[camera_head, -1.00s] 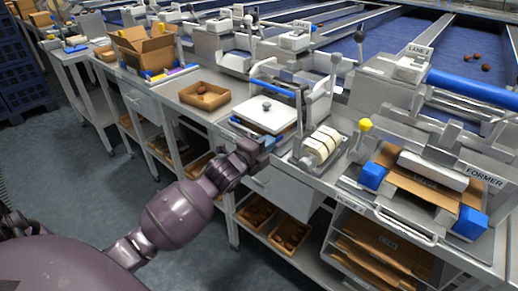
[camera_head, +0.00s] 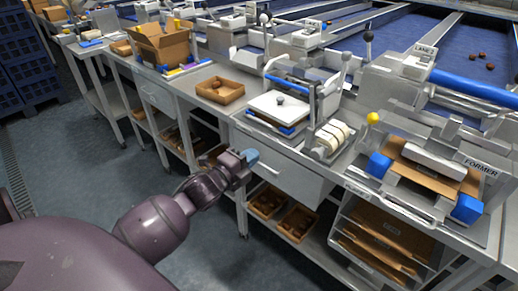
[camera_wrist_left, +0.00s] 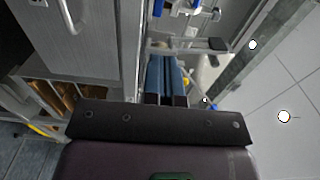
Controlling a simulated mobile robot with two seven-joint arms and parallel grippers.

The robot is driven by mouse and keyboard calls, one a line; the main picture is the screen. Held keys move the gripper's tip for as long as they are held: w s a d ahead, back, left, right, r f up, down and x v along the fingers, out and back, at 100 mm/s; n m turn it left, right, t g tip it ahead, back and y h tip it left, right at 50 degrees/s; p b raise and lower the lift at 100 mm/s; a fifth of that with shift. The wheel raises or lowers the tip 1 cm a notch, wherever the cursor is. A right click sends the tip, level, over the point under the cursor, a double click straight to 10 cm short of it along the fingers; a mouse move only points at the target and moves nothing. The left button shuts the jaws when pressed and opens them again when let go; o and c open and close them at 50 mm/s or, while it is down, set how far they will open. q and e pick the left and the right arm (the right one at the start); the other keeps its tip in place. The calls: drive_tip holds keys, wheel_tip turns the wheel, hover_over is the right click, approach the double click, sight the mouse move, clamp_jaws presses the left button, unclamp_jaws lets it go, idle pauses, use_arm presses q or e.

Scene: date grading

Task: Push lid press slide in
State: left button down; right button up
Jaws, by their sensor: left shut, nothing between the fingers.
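The lid press (camera_head: 328,100) stands on the bench, a grey frame with upright posts and a lever. Its slide carries a flat white lid or plate (camera_head: 272,110) with a dark round knob (camera_head: 280,101) on top, and blue parts show under its front edge. I cannot tell how far in the slide sits. My left gripper (camera_head: 252,157) is shut and empty, in front of the drawer and below the slide's front edge, apart from it. Its blue fingers lie together in the left wrist view (camera_wrist_left: 165,78). My right gripper is not in view.
A tape or roller unit (camera_head: 328,138) stands right of the press, and the box former (camera_head: 430,170) is farther right. A brown tray (camera_head: 221,90) with a date sits to the left. The bench's drawer front (camera_head: 285,172) is close to my gripper. The floor in front is free.

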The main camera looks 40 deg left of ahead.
use_arm(q)
drive_tip(key=w+d+r+m+h+p, duration=0.25)
drive_tip(key=r+p, duration=0.55)
drive_tip(key=r, duration=0.6)
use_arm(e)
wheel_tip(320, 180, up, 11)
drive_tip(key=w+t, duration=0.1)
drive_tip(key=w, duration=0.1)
use_arm(q)
drive_tip(key=n+g+y+p, duration=0.2)
drive_tip(key=n+g+y, duration=0.1)
drive_tip(key=g, duration=0.3)
approach(288, 135)
drive_tip(key=shift+m, duration=0.25)
drive_tip(key=b+x, duration=0.1)
drive_tip(key=x, duration=0.2)
drive_tip(key=b+x, duration=0.1)
drive_tip(key=x, duration=0.1)
drive_tip(key=shift+w+d+f, duration=0.1)
drive_tip(key=shift+w+f, duration=0.1)
drive_tip(key=shift+f, duration=0.25)
drive_tip(key=shift+w, duration=0.65)
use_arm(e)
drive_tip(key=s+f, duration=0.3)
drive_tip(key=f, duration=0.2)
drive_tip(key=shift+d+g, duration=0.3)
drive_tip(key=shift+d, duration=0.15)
